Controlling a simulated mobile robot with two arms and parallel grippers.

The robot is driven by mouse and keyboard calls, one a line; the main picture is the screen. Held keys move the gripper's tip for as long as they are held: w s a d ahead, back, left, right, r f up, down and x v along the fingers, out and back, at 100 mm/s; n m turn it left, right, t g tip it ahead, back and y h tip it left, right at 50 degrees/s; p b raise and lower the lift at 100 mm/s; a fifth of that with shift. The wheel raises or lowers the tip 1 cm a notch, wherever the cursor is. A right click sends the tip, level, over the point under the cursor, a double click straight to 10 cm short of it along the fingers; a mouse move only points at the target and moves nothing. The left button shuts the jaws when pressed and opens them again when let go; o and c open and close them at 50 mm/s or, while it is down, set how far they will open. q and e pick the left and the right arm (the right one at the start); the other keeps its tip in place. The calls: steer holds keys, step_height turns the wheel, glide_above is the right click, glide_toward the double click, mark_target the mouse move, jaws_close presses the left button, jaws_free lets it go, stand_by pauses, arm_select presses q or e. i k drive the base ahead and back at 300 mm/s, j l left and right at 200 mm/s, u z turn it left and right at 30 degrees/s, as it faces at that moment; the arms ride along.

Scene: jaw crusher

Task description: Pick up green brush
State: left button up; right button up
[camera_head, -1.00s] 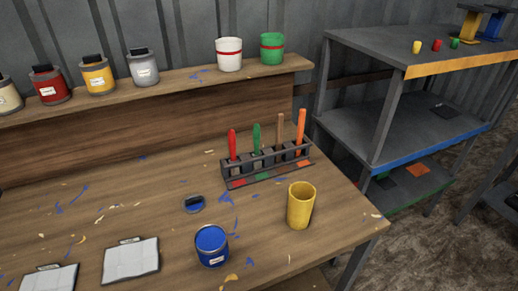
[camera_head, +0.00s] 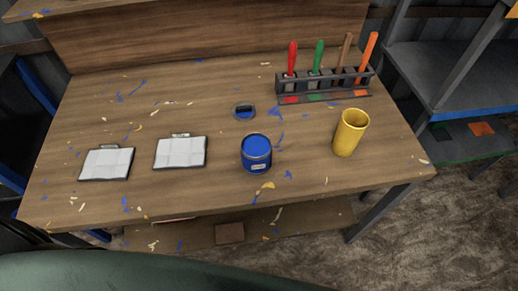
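The green brush (camera_head: 318,56) stands upright, handle up, in a dark brush rack (camera_head: 341,95) at the back right of the wooden table. It is between a red-handled brush (camera_head: 292,57) on its left and a brown-handled brush (camera_head: 344,52) on its right. An orange-handled brush (camera_head: 368,55) stands at the rack's right end. The lower parts of the brushes are partly hidden by the rack. Neither of my grippers is in view.
On the wooden table (camera_head: 200,95) are an open blue paint can (camera_head: 256,154), its lid (camera_head: 244,111), a yellow cup (camera_head: 350,133) and two clipboards (camera_head: 181,152) (camera_head: 107,162). Grey shelving (camera_head: 440,75) stands to the right.

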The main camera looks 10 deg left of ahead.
mark_target(318, 53)
steer(key=i+l+u, duration=0.1)
steer(key=l+u, duration=1.05)
steer(key=l, duration=0.1)
